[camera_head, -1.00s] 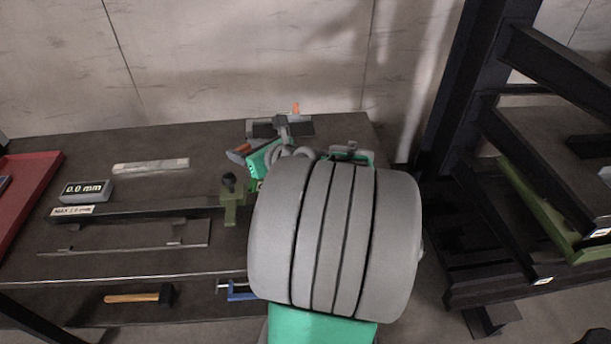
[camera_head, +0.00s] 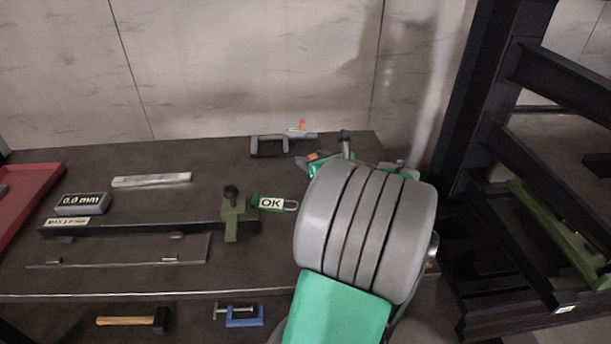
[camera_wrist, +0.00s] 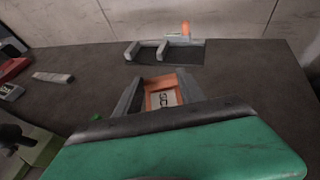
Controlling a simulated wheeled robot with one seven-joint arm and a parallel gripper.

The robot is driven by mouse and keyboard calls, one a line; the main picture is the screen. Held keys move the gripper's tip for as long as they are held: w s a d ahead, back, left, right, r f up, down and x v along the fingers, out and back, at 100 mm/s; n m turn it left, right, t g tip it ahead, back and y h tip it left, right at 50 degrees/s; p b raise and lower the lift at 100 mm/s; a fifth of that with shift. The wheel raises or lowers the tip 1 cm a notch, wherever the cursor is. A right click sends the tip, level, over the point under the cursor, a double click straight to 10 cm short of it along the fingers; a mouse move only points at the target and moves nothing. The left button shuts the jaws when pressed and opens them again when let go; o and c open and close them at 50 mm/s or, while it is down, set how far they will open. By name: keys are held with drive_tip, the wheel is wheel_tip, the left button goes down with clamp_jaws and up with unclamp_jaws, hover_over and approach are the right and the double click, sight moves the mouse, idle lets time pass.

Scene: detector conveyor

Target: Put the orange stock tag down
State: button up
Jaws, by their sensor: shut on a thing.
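My gripper (camera_wrist: 159,84) is shut on the orange stock tag (camera_wrist: 163,93). In the wrist view the tag sits between the two grey fingers, with a pale label whose lettering is partly cut off. The grip is over the dark bench top; I cannot tell whether the tag touches it. In the head view a small orange patch of the tag (camera_head: 312,156) shows beside my arm, which hides most of my gripper.
A grey bracket (camera_head: 268,152) with an orange piece (camera_head: 302,125) stands at the bench's back. A green OK tag (camera_head: 270,203) lies by the olive clamp (camera_head: 233,215) of the long gauge. A 0.0 mm display (camera_head: 82,204) is left. A dark rack (camera_head: 530,180) stands right.

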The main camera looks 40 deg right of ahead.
sight(305, 178)
drive_tip(key=w+f, duration=0.1)
drive_tip(key=f, duration=0.1)
drive_tip(key=w+f, duration=0.1)
drive_tip(key=shift+w+d+f, duration=0.1)
drive_tip(key=shift+w+d, duration=0.2)
drive_tip(key=shift+w+d+f+b, duration=0.15)
drive_tip(key=shift+f+b, duration=0.15)
drive_tip(key=shift+f, duration=0.6)
drive_tip(key=shift+w+a+f+b, duration=0.1)
drive_tip(key=shift+f+b, duration=0.2)
drive_tip(key=shift+f, duration=0.6)
drive_tip(key=shift+f, duration=0.2)
drive_tip(key=o, duration=1.3)
